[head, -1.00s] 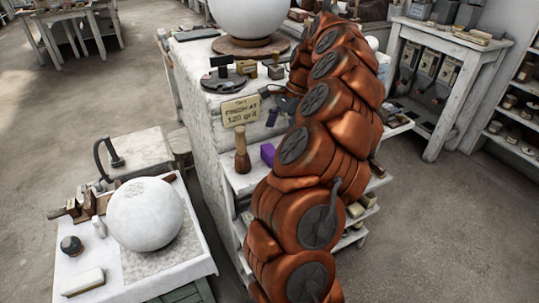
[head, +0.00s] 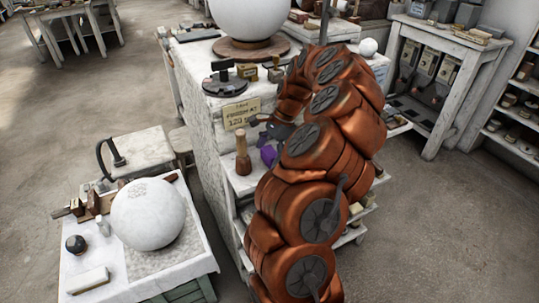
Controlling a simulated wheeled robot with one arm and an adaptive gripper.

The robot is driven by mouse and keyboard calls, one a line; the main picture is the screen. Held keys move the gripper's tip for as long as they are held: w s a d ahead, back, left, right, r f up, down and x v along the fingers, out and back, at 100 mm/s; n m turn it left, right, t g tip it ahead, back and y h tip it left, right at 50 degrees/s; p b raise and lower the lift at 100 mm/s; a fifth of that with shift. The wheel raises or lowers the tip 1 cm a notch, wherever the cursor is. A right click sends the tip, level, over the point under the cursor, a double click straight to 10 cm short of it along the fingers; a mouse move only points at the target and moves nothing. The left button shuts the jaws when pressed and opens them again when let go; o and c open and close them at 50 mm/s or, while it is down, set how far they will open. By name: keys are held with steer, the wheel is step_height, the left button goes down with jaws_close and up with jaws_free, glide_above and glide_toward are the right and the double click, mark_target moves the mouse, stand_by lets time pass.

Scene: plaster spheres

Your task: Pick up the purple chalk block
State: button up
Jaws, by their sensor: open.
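The purple chalk block (head: 268,155) lies on the white side shelf below the tall plaster-covered stand, just left of my copper arm. Only part of it shows; the dark gripper and arm cover some of it. My gripper (head: 272,137) is dark and small in the picture. It is open, just above the block. I cannot tell whether the fingers touch the block or reach around it.
A wooden-handled tool (head: 243,155) stands upright close left of the block. A sign (head: 240,113) hangs above it on the stand's edge. A plaster sphere (head: 147,213) rests on the low table at left. Open floor lies beyond on the right.

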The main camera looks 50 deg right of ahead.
mark_target(267, 154)
steer(key=c, duration=1.3)
steer(key=shift+c, duration=0.2)
steer(key=shift+r, duration=0.15)
step_height(267, 154, up, 2)
steer(key=shift+d+b, duration=0.1)
steer(key=shift+b, duration=0.6)
steer(key=shift+s+r+b, duration=0.3)
steer(key=shift+r+b, duration=0.05)
steer(key=shift+r, duration=0.25)
steer(key=s+d+b, duration=0.1)
steer(key=s+b, duration=0.1)
steer(key=s, duration=0.5)
steer(key=s+d+r+b, duration=0.1)
steer(key=s+d+b, duration=0.1)
steer(key=s, duration=0.6)
steer(key=shift+r, duration=0.3)
